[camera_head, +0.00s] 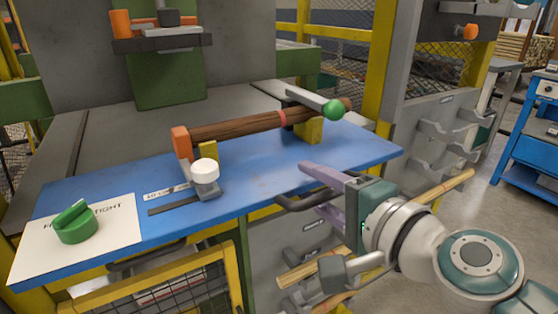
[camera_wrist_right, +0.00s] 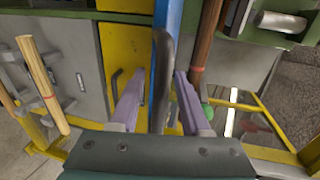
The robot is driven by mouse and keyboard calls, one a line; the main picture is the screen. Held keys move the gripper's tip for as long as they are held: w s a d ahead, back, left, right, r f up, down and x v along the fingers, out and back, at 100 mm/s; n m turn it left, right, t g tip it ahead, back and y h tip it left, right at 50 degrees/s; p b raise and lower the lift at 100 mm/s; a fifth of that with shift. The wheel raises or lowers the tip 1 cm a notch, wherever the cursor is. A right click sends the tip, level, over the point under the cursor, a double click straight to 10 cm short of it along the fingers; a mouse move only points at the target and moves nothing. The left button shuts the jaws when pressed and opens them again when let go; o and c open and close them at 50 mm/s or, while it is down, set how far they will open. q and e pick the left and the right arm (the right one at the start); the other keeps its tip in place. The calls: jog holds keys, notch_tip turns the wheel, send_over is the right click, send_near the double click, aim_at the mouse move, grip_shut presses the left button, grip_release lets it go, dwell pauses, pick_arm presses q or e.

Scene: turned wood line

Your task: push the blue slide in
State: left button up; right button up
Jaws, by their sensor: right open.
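The blue slide (camera_head: 262,170) is a flat blue board reaching out in front of the grey and green machine bed. A dark bar handle (camera_head: 288,204) is on its front edge. My right gripper (camera_head: 305,188) is at that edge with its purple fingers apart, one higher and one lower. In the right wrist view the handle (camera_wrist_right: 160,85) stands between the open fingers (camera_wrist_right: 158,92), with a gap visible on both sides. The slide's blue edge (camera_wrist_right: 175,22) shows behind it. My left gripper is in neither view.
On the slide are a brown turned rod (camera_head: 240,124) on supports, a lever with a green ball (camera_head: 333,110), a white knob (camera_head: 205,171) and a green knob (camera_head: 76,222) on a white plate. Yellow posts (camera_head: 379,70) and a grey rack (camera_head: 440,140) stand at the right.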

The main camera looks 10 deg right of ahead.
jog(key=c, duration=0.7)
jog(key=shift+r, duration=0.15)
grip_shut()
